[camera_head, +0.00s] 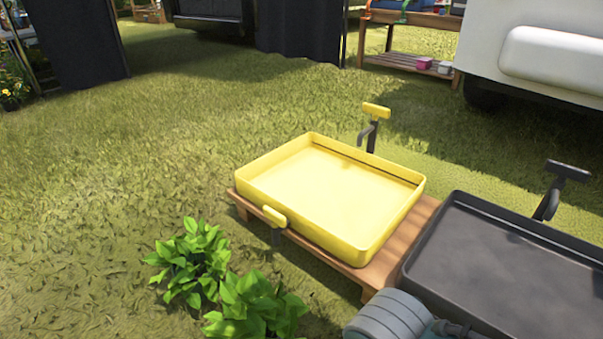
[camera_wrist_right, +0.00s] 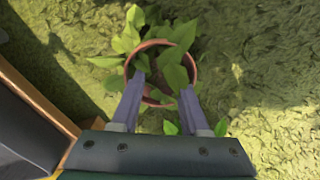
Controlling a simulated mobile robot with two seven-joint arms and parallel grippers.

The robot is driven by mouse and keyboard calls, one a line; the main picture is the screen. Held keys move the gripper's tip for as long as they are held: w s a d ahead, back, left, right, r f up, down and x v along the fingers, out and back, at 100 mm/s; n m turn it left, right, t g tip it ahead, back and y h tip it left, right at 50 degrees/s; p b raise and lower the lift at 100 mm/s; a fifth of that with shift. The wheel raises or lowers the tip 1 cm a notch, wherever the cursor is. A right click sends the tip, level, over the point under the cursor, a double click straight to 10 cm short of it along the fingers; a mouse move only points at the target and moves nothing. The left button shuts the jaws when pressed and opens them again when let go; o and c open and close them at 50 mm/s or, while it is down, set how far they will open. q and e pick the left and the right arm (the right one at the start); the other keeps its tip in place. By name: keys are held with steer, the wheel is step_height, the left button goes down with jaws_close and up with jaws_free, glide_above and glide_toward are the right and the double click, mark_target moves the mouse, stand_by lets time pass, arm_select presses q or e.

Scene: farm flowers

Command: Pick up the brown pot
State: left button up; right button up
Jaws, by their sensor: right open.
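In the right wrist view the brown pot (camera_wrist_right: 157,103) stands on the grass, seen from above, with a round rim and a green leafy plant (camera_wrist_right: 178,75) growing out of it. My right gripper (camera_wrist_right: 163,88) is open. Its two fingers reach over the pot, and the fingertips overlap the rim and leaves in the picture; I cannot tell whether they touch. Leaves hide much of the pot. In the head view two leafy plants (camera_head: 192,263) show at the bottom left, and no pot is visible beneath the leaves. My left gripper is not in view.
A yellow tray (camera_head: 355,248) with two handles sits on a low wooden platform (camera_head: 405,240). A black tray (camera_head: 470,255) is to its right. A wooden edge (camera_wrist_right: 35,98) lies left of the pot in the wrist view. Open grass (camera_head: 130,170) spreads left and behind.

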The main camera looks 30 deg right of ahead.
steer(key=shift+r, duration=0.1)
steer(key=shift+c, duration=0.4)
jaws_close()
stand_by(0.8)
